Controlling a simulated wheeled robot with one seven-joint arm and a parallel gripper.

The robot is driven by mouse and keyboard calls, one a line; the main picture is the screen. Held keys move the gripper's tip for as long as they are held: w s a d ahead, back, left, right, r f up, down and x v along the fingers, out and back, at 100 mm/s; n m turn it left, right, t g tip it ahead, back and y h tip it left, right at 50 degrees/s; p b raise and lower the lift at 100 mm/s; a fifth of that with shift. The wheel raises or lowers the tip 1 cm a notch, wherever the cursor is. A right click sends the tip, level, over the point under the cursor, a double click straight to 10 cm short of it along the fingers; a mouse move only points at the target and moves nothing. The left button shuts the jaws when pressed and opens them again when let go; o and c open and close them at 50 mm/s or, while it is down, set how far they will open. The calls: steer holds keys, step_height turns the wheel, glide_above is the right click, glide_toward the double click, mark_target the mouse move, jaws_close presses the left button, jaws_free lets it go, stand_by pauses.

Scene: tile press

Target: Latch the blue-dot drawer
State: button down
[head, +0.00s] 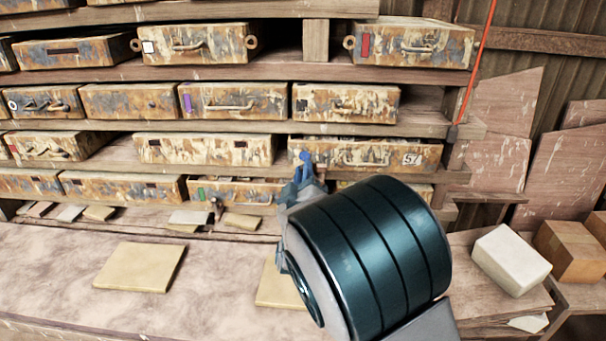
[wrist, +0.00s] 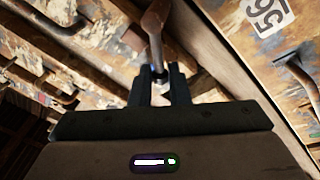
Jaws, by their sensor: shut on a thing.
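No blue-dot mark shows clearly on any drawer. In the head view my gripper (head: 304,168) is in front of the left end of a numbered drawer (head: 400,154), whose front has a curved handle. This drawer appears slightly pulled out, with its contents showing over the front edge. In the wrist view my gripper (wrist: 161,88) is shut on a rusty brown metal bar (wrist: 153,28). I cannot tell which drawer the bar belongs to. My arm hides the drawers below and to the right.
Rusty drawers fill the wooden shelves, including one with a purple mark (head: 187,99) and one with a red mark (head: 366,44). Flat tan tiles (head: 140,267) lie on the bench. A white block (head: 511,260) stands at right. A red cord (head: 480,62) hangs at upper right.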

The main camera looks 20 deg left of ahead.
mark_target(324, 157)
steer(key=shift+d+m+b, duration=0.1)
steer(key=shift+m+b, duration=0.4)
steer(key=m+b, duration=0.1)
steer(key=d+m+h+b, duration=0.1)
steer(key=m+b, duration=0.1)
steer(key=m+h+b, duration=0.1)
steer(key=shift+w+d+r+m+b, duration=0.2)
steer(key=shift+r+m+b, duration=0.2)
steer(key=shift+w+d+r+m+h+b, duration=0.15)
steer(key=shift+d+m+h+b, duration=0.25)
steer(key=shift+m+b, duration=0.45)
steer(key=shift+d+r+m+h+b, duration=0.15)
steer(key=shift+d+m+h+b, duration=0.2)
steer(key=shift+m, duration=0.8)
steer(key=shift+w+d+r+m+h+b, duration=0.15)
steer(key=shift+d+m+h+b, duration=0.25)
steer(key=shift+m+b, duration=0.45)
steer(key=shift+a+m, duration=0.1)
steer(key=shift+m, duration=0.15)
steer(key=c, duration=1.5)
jaws_free()
steer(key=shift+c, duration=0.2)
steer(key=shift+s, duration=0.1)
